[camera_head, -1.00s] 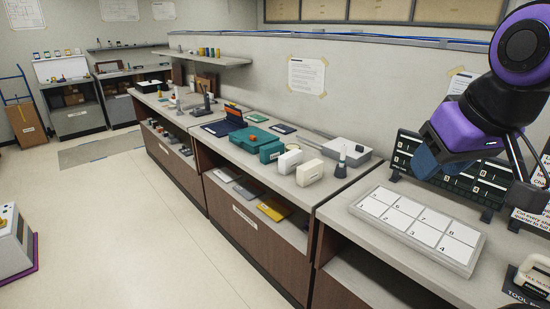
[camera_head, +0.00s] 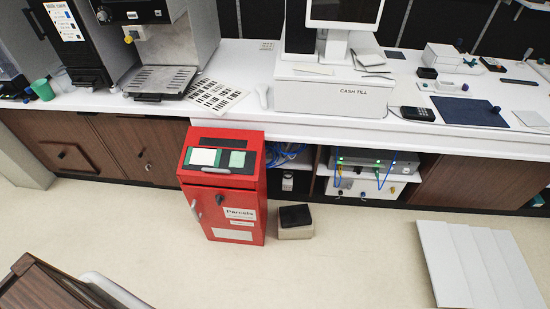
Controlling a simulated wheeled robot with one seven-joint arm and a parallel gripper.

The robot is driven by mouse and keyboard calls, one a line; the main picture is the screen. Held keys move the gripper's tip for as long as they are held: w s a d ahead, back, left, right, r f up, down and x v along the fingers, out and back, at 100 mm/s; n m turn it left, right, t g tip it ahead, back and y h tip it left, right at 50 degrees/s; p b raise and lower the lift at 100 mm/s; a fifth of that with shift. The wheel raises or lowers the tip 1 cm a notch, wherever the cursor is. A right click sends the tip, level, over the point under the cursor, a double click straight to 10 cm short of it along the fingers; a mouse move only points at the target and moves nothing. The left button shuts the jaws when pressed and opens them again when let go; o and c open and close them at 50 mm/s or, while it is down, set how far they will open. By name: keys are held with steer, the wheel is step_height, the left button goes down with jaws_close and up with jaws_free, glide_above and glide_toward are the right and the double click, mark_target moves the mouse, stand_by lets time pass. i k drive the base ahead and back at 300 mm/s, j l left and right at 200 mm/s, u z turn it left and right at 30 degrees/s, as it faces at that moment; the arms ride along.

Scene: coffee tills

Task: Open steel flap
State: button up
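I cannot make out for certain which part is the steel flap. The red Parcels box (camera_head: 223,184) stands on the floor in front of the counter. It has a dark slot in its sloped top and a handle and a dark round fitting on its front, which looks shut. A steel coffee machine (camera_head: 176,45) with a grey ribbed drip tray (camera_head: 160,80) stands on the counter at upper left. My gripper is not in view, so I cannot see what it holds.
The white counter (camera_head: 250,95) carries a cash till (camera_head: 333,93). Below it, an open bay holds a grey unit with green lights (camera_head: 377,160). A small bin (camera_head: 295,221) stands beside the red box. A pale ribbed panel (camera_head: 478,263) is at lower right. Floor between them is clear.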

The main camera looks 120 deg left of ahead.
mark_target(204, 159)
steer(key=u, duration=3.95)
